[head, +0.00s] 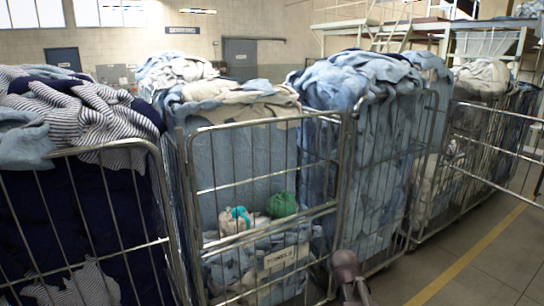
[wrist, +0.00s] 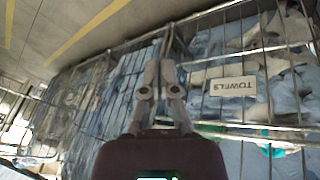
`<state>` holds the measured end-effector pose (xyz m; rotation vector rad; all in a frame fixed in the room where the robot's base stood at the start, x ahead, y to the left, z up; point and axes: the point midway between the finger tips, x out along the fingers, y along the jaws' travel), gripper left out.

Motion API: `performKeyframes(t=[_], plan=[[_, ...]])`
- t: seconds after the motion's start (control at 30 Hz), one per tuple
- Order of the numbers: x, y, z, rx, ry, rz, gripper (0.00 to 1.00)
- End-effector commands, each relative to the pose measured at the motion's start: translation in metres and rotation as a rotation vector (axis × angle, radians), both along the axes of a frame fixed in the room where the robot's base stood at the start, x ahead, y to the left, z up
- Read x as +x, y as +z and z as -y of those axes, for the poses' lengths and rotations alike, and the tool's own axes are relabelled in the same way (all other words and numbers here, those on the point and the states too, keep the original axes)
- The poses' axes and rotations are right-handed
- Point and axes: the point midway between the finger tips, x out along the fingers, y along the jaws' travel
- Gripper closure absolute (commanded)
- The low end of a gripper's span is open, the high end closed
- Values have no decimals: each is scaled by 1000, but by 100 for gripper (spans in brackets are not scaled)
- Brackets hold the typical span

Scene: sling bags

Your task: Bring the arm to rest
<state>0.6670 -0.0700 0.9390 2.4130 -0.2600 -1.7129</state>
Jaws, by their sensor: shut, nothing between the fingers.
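My gripper (wrist: 160,66) shows in the wrist view with its two fingers close together, shut and empty. It points toward the metal bars of the roll cages, and I cannot tell how far off they are. Part of my arm rises at the bottom of the head view, in front of the cage with the label. No object is held.
A wire cage (head: 268,118) with a towels label (head: 281,257) holds pale blue cloth, a green bundle (head: 282,204) and a beige-and-teal bundle (head: 237,219). Other full cages stand on both sides. Open floor with a yellow line (head: 468,258) lies at right.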

Motion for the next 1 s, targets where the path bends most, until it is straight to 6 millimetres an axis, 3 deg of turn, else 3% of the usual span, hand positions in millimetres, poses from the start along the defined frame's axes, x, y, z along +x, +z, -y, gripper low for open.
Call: performKeyframes(t=[0.03, 0.1, 0.2, 0.33, 0.5, 1.0], plan=[[-29, -5, -13, 42, -3, -54, 100], [-57, -10, -29, 100, -7, -129, 100], [-91, -14, -48, 166, -5, -220, 100], [-119, -16, -64, 221, -1, -299, 100], [-131, -16, -70, 247, 3, -337, 100], [-130, -16, -70, 246, 3, -335, 100]])
